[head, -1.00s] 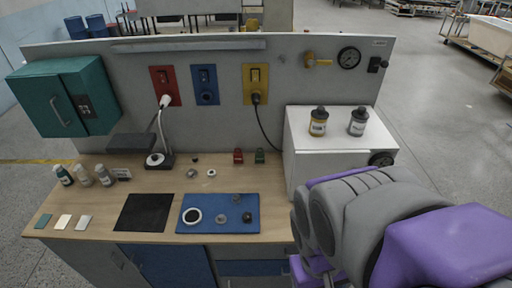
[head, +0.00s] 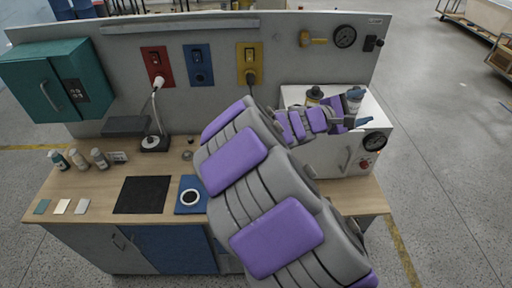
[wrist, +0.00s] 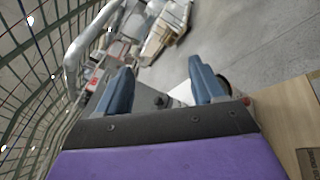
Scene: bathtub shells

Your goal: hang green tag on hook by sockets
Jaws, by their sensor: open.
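The red (head: 158,66), blue (head: 198,65) and yellow (head: 249,63) socket plates are on the grey back panel; a dark plug sits in the yellow one. No hook can be made out clearly. A small flat green piece (head: 41,207) lies at the bench's front left; I cannot tell if it is the tag. A small upright green item seen earlier under the yellow socket is now hidden behind my arm. My gripper (head: 360,122) is by the top right of the white box, near the grey-capped bottle. In the wrist view its blue fingers (wrist: 162,85) are apart, with nothing held.
The white box (head: 340,155) bears two bottles (head: 353,99) and a dark gauge. A lamp (head: 155,142), black mat (head: 142,195) and blue mat (head: 186,208) are on the bench. A teal cabinet (head: 45,85) hangs at left.

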